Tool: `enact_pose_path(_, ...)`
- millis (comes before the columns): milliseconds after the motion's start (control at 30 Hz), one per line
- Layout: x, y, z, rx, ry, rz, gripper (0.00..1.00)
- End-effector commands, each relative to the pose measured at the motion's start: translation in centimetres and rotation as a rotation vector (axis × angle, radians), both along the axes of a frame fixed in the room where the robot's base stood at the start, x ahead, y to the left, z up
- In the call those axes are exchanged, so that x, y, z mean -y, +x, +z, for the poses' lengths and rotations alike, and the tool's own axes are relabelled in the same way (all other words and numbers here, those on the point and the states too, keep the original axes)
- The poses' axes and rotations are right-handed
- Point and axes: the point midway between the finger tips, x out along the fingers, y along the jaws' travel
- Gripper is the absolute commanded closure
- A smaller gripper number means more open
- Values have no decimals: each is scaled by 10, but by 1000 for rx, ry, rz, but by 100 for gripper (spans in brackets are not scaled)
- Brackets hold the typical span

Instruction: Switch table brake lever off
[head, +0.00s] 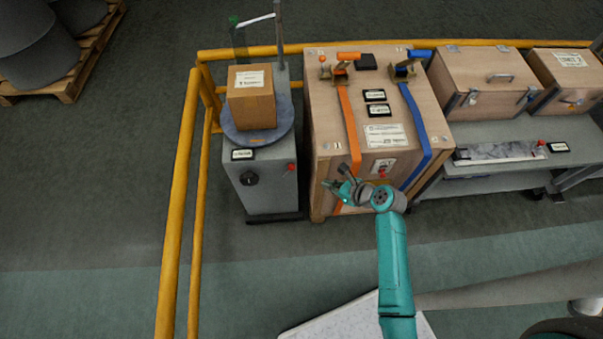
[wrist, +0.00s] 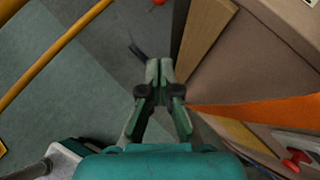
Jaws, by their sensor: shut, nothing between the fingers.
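The grey turntable pedestal (head: 268,190) stands left of the wooden crate, with a round blue-grey table (head: 284,131) on top. A small red-knobbed lever (head: 290,167) sits on the pedestal's front right, probably the table brake lever. A red knob also shows at the top edge of the wrist view (wrist: 158,2). A black knob (head: 249,178) is on the pedestal's front. My gripper (head: 335,184) is in front of the crate's lower left, right of and slightly below the red lever, apart from it. Its fingers are together and empty in the wrist view (wrist: 159,66).
A cardboard box (head: 251,105) stands on the round table. The large wooden crate (head: 330,120) has an orange strap (head: 350,130) and a blue strap (head: 428,125). Yellow railing (head: 177,190) runs along the left. The floor before the pedestal is clear.

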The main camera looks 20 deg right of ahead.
Motion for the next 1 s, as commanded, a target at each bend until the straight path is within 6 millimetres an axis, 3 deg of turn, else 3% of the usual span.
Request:
enact_pose_path(267, 0, 0, -1, 1, -2, 0, 100)
enact_pose_path(467, -6, 12, -10, 1, -2, 3, 100)
enact_pose_path(900, -35, 66, -60, 0, -3, 3, 100)
enact_pose_path(1000, -42, 80, -61, 4, -5, 5, 100)
